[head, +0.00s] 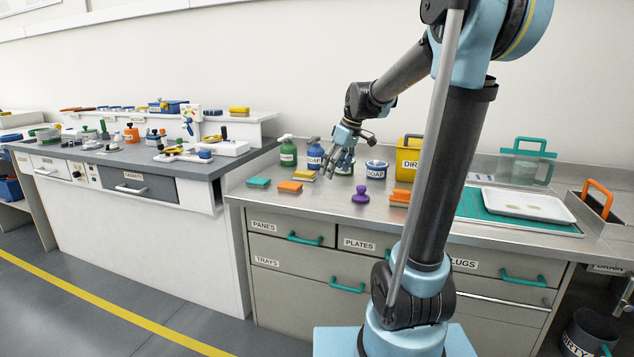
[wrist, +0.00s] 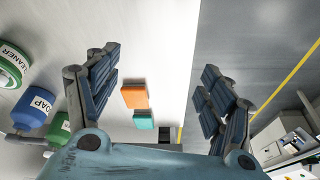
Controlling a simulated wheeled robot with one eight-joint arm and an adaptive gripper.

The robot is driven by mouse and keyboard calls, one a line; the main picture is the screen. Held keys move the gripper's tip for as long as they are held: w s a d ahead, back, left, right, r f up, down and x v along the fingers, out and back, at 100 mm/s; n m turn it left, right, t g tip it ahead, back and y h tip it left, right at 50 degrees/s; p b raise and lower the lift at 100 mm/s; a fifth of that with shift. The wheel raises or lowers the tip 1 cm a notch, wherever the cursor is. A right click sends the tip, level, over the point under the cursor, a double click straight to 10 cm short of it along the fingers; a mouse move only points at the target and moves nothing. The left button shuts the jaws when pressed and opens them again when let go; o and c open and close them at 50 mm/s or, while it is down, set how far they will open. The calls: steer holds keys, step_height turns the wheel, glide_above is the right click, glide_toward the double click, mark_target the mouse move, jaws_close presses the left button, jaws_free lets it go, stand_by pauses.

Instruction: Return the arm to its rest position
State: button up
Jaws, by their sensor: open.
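My gripper (head: 338,160) hangs from my bent arm above the steel counter (head: 330,208), in front of the soap bottles. It also shows in the wrist view (wrist: 160,76), with its two dark blue fingers spread wide and nothing between them in hand. Past the fingers, an orange sponge (wrist: 134,96) and a teal sponge (wrist: 143,119) lie on the counter below. In the head view the teal sponge (head: 258,183) and the orange sponge (head: 290,187) lie left of my gripper. My arm is raised and stretched out to the left.
A green bottle (head: 288,152), a blue soap bottle (head: 314,153) and a soap tub (head: 376,168) stand near my gripper. A purple knob (head: 360,195), a yellow bin (head: 408,160) and a white tray (head: 528,205) stand to the right. The air above the counter is mostly clear.

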steer(key=s+d+f+m+h, duration=0.1)
steer(key=s+d+f+m, duration=0.2)
steer(key=s, duration=0.6)
steer(key=s+d+f+m+h, duration=0.1)
steer(key=s+d+f+m, duration=0.3)
steer(key=s+f, duration=0.3)
steer(key=s+d+f+m+h, duration=0.1)
steer(key=s+d+f+m, duration=0.2)
steer(key=s, duration=1)
step_height(320, 180, down, 3)
steer(key=d, duration=0.2)
steer(key=shift+d+m, duration=0.3)
steer(key=shift+d, duration=0.05)
steer(key=shift+f, duration=0.1)
